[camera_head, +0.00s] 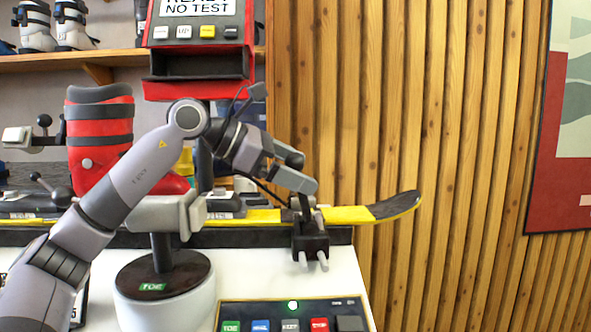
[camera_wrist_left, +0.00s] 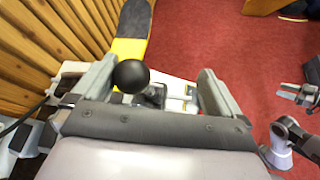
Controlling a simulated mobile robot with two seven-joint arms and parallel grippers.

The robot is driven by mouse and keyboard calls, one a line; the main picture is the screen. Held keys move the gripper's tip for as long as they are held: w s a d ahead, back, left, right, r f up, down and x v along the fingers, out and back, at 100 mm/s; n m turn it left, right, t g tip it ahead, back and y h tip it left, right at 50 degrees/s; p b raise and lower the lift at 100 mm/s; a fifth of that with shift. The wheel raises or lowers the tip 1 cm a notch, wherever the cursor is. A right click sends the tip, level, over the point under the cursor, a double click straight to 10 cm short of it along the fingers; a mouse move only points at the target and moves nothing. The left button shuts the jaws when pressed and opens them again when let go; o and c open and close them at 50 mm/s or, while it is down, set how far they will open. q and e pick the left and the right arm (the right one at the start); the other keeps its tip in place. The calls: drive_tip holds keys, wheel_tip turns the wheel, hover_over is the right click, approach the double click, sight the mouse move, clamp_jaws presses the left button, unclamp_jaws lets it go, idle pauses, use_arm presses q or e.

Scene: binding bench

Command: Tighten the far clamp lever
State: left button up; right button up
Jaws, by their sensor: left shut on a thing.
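A black clamp (camera_head: 310,243) with two light pins sits at the bench front under the right part of a yellow and black ski (camera_head: 345,214). My left gripper (camera_head: 304,198) is just above this clamp, at its lever. In the left wrist view the lever's round black knob (camera_wrist_left: 131,76) is between the fingers of my left gripper (camera_wrist_left: 152,88), nearer the left finger. Much of the lever is hidden by the fingers. A grey jointed arm part at the right edge of that view may be my right arm.
A control panel (camera_head: 292,316) with coloured buttons and a lit green lamp is at the front. A red and grey boot (camera_head: 99,140) stands behind my left arm. Room right of the ski tip is free.

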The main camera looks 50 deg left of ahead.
use_arm(q)
drive_tip(key=shift+s+d+r, duration=0.15)
drive_tip(key=shift+s+r, duration=0.2)
drive_tip(key=shift+s, duration=0.25)
drive_tip(key=v, duration=0.5)
drive_tip(key=shift+s+b, duration=0.1)
drive_tip(key=shift+b, duration=0.2)
drive_tip(key=shift+c, duration=1.2)
drive_tip(key=shift+s+a+r, duration=0.2)
drive_tip(key=shift+s+a, duration=0.05)
drive_tip(key=shift+a, duration=0.3)
use_arm(e)
drive_tip(key=shift+a+r, duration=0.25)
drive_tip(key=shift+r, duration=0.05)
drive_tip(key=shift+d+f, duration=0.1)
